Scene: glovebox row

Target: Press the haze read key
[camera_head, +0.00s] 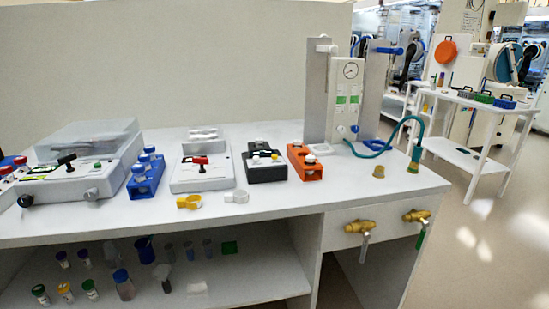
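I cannot make out for certain which part is the haze read key; labels are too small to read. On the white bench (270,200) stand a black box (265,174) with small white and red parts on top, and a white instrument (203,176) with a red-and-black lever (200,162). Further left is a larger grey-white instrument (85,165) with a clear lid (90,136), a black lever (67,161) and a small greenish display. My gripper is not in this view.
A blue rack (147,175) and an orange block (305,162) stand among the instruments. Yellow (190,202) and clear (237,196) rings lie near the front edge. A gauge panel (347,98) with a teal hose (398,130) stands right. Brass taps (359,227) project below. Floor at right is clear.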

